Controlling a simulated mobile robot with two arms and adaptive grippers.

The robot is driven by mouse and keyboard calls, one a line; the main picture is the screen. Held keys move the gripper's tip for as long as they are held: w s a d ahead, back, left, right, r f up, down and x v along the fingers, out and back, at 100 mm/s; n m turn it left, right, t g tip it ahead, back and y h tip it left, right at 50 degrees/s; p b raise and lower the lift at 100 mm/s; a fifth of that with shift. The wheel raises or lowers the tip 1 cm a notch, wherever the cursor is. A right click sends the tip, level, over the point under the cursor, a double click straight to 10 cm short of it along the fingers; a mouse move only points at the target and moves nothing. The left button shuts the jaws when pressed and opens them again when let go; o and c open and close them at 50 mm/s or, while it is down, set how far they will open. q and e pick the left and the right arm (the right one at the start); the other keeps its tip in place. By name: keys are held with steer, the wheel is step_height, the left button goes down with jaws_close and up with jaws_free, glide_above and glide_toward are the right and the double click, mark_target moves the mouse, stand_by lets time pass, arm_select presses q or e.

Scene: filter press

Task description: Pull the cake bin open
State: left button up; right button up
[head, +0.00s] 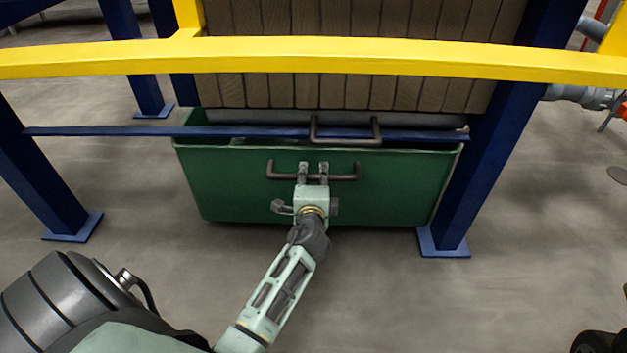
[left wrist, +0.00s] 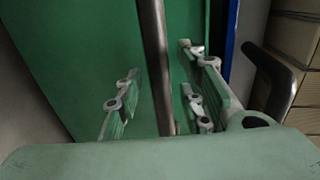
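The cake bin (head: 230,195) is a green open-topped box on the floor under the filter press. Its dark bar handle (head: 278,176) runs across the upper front wall. My left gripper (head: 313,166) is at the middle of this handle. In the left wrist view the handle (left wrist: 155,60) passes between the parted fingers of my left gripper (left wrist: 160,92). Gaps show on both sides of the bar, so the fingers are open around it and not clamped. The bin's front wall (left wrist: 85,50) is behind the fingers. My right gripper cannot be made out.
A second dark handle (head: 345,141) sits just above the bin at a blue crossbar (head: 110,131). Blue posts (head: 478,150) stand on both sides. A yellow rail (head: 330,58) crosses above, before the press plates (head: 360,95). The floor before the bin (head: 380,280) is clear.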

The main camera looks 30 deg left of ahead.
arm_select(q)
jaws_close()
stand_by(0.4)
